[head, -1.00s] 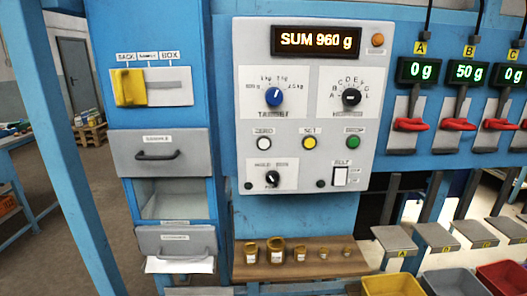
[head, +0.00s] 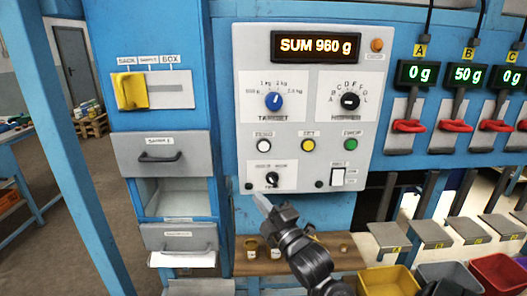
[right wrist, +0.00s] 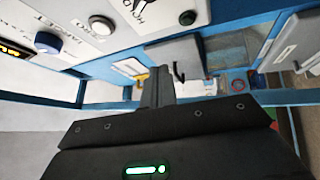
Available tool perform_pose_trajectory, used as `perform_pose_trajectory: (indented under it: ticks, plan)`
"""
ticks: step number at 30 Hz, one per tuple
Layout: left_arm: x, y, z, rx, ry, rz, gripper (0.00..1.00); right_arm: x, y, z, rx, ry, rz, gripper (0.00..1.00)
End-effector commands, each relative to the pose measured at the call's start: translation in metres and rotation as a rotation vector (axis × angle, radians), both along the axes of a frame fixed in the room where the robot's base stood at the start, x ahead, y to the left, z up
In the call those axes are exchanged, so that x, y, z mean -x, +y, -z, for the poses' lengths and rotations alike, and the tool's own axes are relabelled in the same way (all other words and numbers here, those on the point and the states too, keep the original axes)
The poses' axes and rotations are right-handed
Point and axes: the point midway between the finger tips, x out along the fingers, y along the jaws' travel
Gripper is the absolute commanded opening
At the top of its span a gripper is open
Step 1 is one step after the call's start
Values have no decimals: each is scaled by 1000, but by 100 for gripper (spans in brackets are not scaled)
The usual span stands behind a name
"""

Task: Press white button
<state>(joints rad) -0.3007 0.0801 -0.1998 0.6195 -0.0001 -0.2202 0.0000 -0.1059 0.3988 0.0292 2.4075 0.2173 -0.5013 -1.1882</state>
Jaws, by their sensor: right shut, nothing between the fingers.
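The round white button (head: 264,145) sits on the grey control panel (head: 250,100), left of a yellow button (head: 308,145) and a green button (head: 354,144). The white button also shows in the right wrist view (right wrist: 101,26), at upper left. My right gripper (head: 261,202) is shut and empty. In the head view its tip is below the white button, near the panel's lower edge. In the right wrist view the shut fingers (right wrist: 157,88) point away from the camera, apart from the button. My left gripper is not in view.
A black mode knob (head: 272,179) and a white rocker switch (head: 338,177) sit low on the panel. A wooden shelf (head: 345,262) with small jars lies below, partly hidden by my right arm. Drawers (head: 140,152) stand left; red-handled levers (head: 408,126) are right.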

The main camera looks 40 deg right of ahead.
Motion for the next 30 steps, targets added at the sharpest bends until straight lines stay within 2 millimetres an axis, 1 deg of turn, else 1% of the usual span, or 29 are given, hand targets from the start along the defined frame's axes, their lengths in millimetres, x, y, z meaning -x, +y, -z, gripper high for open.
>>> perform_pose_trajectory:
  ticks: [1,3,6,9,13,23,26,30]
  plan:
    - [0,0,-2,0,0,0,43,6,0,-26,54,-65,9,0]
    - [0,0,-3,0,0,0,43,14,-1,-53,119,-138,27,0]
    - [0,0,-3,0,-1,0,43,24,-1,-79,188,-214,48,0]
    - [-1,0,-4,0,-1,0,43,30,-1,-94,227,-258,63,0]
    - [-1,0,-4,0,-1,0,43,33,-1,-100,243,-276,71,0]
    - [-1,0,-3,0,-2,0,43,31,-2,-99,242,-274,71,0]
    - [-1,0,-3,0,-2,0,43,26,-5,-98,244,-274,71,0]
    - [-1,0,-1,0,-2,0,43,14,-14,-98,245,-272,71,0]
